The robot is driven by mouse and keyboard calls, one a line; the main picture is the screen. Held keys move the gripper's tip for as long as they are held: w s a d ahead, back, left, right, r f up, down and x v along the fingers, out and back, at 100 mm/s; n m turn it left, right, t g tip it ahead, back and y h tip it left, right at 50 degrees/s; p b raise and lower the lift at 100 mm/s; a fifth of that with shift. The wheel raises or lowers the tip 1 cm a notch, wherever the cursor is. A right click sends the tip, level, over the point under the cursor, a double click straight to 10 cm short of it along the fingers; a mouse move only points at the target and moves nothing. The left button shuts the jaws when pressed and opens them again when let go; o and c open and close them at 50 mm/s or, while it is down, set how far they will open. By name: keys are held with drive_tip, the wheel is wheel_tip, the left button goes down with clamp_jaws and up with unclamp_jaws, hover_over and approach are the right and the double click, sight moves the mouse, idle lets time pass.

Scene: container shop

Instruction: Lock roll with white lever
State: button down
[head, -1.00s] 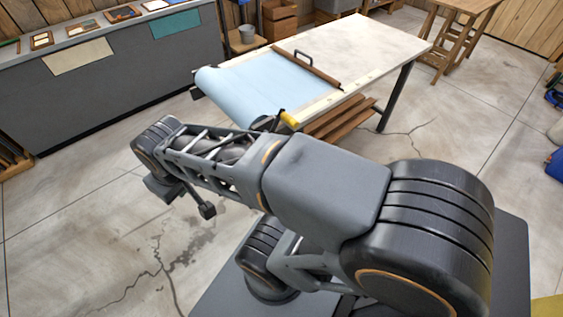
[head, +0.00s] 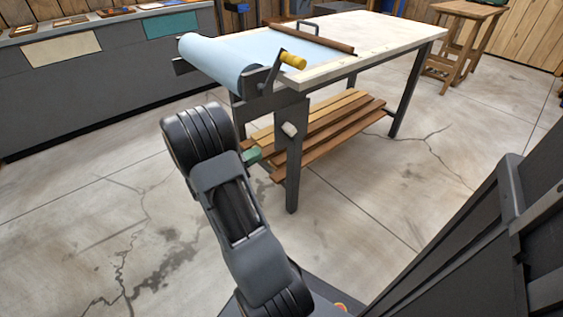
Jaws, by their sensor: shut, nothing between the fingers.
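The roll (head: 215,62) of pale blue sheet lies across the left end of the table, its sheet spread over the top. A dark crank with a yellow grip (head: 293,60) sits at the roll's near end. The white lever (head: 289,130) shows as a small white knob high on the table's near leg, below the crank. A green piece (head: 250,155) shows lower and to the left, partly hidden; I cannot tell what it is fixed to. My arm rises left of the lever, apart from it in the picture. My gripper does not show.
The table (head: 385,42) has a slatted lower shelf (head: 325,125) and dark legs. A dark bar (head: 313,40) with a handle lies across the sheet. A grey counter (head: 90,85) stands at left, a wooden stool (head: 465,45) at back right. The floor in front is clear.

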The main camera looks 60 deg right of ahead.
wheel_tip(320, 180, down, 9)
drive_tip(key=w+d+n+t+h+b, duration=0.1)
drive_tip(key=w+d+t+h+b, duration=0.1)
drive_tip(key=w+h+b, duration=0.1)
drive_tip(key=shift+d+f+t+h+b, duration=0.15)
drive_tip(key=shift+d+t+h+b, duration=0.15)
drive_tip(key=shift+h+b, duration=0.6)
drive_tip(key=shift+s, duration=0.1)
drive_tip(key=p, duration=1.1)
approach(287, 132)
drive_tip(key=d, duration=0.2)
drive_tip(key=b+x, duration=0.2)
drive_tip(key=x, duration=0.2)
drive_tip(key=shift+d, duration=0.15)
drive_tip(key=shift+x, duration=0.85)
drive_tip(key=shift+r, duration=0.2)
